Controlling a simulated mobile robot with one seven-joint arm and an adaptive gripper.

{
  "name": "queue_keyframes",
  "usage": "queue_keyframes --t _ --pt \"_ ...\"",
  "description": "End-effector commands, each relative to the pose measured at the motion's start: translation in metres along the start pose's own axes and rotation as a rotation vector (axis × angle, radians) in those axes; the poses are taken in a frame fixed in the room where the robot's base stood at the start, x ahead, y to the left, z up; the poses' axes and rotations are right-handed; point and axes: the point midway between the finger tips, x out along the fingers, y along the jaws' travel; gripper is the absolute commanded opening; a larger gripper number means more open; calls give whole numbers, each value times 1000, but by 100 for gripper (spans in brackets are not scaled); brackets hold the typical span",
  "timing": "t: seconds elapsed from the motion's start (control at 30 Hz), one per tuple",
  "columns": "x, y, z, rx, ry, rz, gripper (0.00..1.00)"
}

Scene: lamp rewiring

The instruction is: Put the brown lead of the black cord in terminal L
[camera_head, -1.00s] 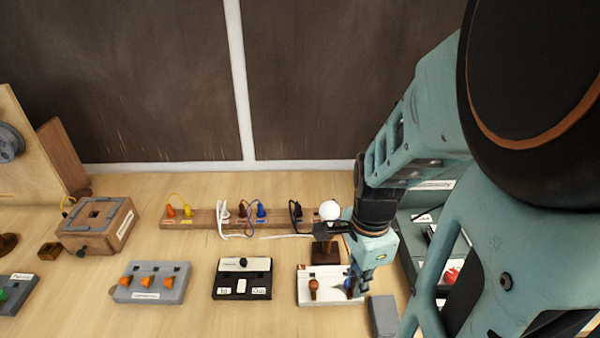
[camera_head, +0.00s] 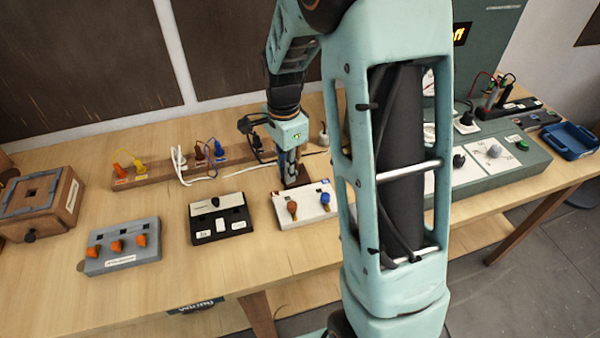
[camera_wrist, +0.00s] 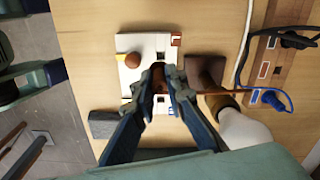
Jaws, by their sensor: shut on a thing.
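The white terminal block (camera_head: 305,213) lies on the bench with a brown knob (camera_head: 292,208) on its left and a blue knob (camera_head: 325,198) on its right. My gripper (camera_head: 290,182) points down at the block's back edge, behind the knobs. In the wrist view, my gripper (camera_wrist: 160,82) is shut on a small brown thing, apparently the brown lead (camera_wrist: 158,76), over the white block (camera_wrist: 128,44). The lead's tip and the terminal openings are largely hidden by the fingers. The lettering that marks L is unreadable. The black plug (camera_head: 256,146) sits at the socket strip's right end.
The lamp's dark base (camera_wrist: 205,70) and white bulb (camera_wrist: 245,130) stand close beside my fingers in the wrist view. The socket strip (camera_head: 145,178) is behind. A black switch block (camera_head: 221,222) and grey block (camera_head: 122,256) stand left. The bench front is clear.

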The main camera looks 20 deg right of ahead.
Motion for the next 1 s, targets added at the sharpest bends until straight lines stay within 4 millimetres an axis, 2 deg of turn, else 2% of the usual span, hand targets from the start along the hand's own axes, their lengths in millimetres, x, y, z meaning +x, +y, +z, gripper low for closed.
queue_keyframes --t 0.27,1.0 --pt "8 -3 2 -4 -1 0 0" --pt "62 -2 1 -3 -1 -1 0"
